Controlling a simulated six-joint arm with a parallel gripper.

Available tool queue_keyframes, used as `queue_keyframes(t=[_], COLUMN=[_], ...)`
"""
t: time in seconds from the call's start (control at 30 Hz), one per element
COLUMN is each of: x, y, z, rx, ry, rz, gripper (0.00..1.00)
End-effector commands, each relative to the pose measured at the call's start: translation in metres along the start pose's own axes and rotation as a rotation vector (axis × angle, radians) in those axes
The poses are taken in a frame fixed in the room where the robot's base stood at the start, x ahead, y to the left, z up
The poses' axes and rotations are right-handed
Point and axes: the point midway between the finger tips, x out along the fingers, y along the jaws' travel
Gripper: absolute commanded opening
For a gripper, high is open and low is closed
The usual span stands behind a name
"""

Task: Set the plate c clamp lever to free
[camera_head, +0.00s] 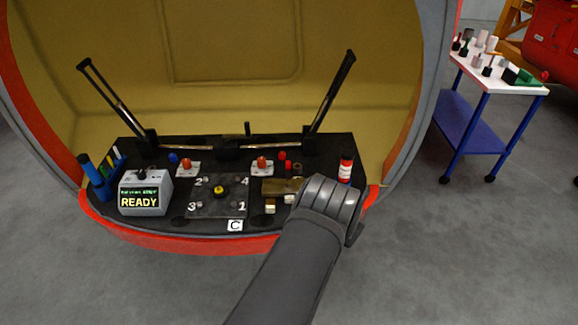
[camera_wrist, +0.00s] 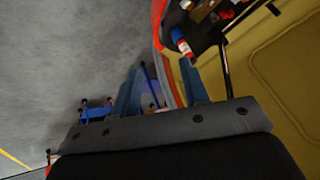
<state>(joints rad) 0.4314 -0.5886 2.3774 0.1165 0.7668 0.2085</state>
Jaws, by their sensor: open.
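Plate c is the dark square plate (camera_head: 205,210) on the black shelf, with a white C tag (camera_head: 235,225) at its front edge. It has corner marks 1 to 4 and a yellow-topped round part (camera_head: 219,190) in the middle. I cannot tell which part is the clamp lever or how it is set. My arm's end is right of the plate, above the shelf's right part; its fingers are not clear in the head view. In the wrist view my gripper (camera_wrist: 162,72) is open and empty, its two blue-grey fingers apart. The plate is not recognisable there.
A grey box (camera_head: 145,196) reading READY stands left of the plate. Two red-topped parts (camera_head: 187,165) (camera_head: 263,165) stand behind it. Brass-coloured pieces (camera_head: 270,206) lie right of it. A red-and-white bottle (camera_head: 346,168) stands near my arm. Two black arms (camera_head: 330,95) (camera_head: 110,95) rise behind.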

Motion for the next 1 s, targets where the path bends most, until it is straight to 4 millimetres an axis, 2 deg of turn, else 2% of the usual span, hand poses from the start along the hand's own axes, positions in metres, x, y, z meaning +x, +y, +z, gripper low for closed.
queue_keyframes(t=[0.27, 0.47, 0.77, 1.0], x=[0.032, 0.063, 0.125, 0.187], y=[-0.04, -0.067, -0.104, -0.126], z=[-0.035, -0.061, -0.097, -0.122], rx=[0.258, 0.447, 0.738, 0.979], ry=[-0.196, -0.331, -0.525, -0.672], rz=[-0.091, -0.147, -0.217, -0.263], gripper=[0.41, 0.41, 0.41, 0.41])
